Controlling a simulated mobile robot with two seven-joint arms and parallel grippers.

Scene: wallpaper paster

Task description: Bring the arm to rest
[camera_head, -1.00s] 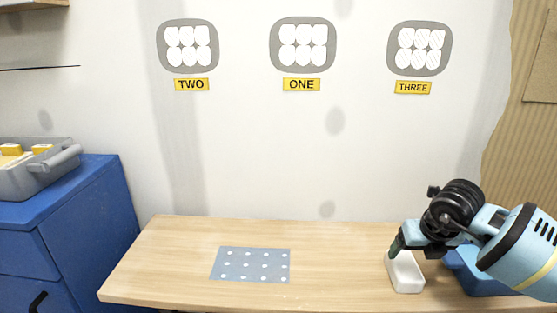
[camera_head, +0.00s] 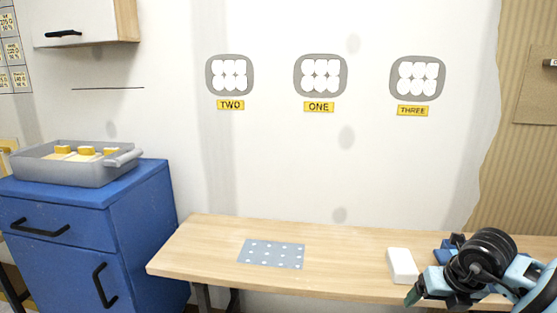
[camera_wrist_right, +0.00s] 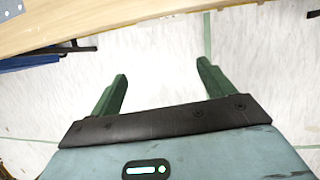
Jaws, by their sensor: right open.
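My right arm comes in at the lower right of the head view. Its gripper (camera_head: 412,297) is at the table's front edge, just in front of a white block (camera_head: 402,265) and apart from it. In the right wrist view the two green fingers of this gripper (camera_wrist_right: 162,82) stand wide apart with nothing between them. Pale floor shows beyond the fingers. The white block lies on the wooden table (camera_head: 345,265). My left gripper is not in view.
A blue-grey dotted sheet (camera_head: 271,254) lies on the table. A blue object (camera_head: 446,250) sits partly hidden behind my arm. A blue cabinet (camera_head: 90,225) with a grey tray (camera_head: 60,172) stands left. Three labelled wall patches are above. The table's middle is clear.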

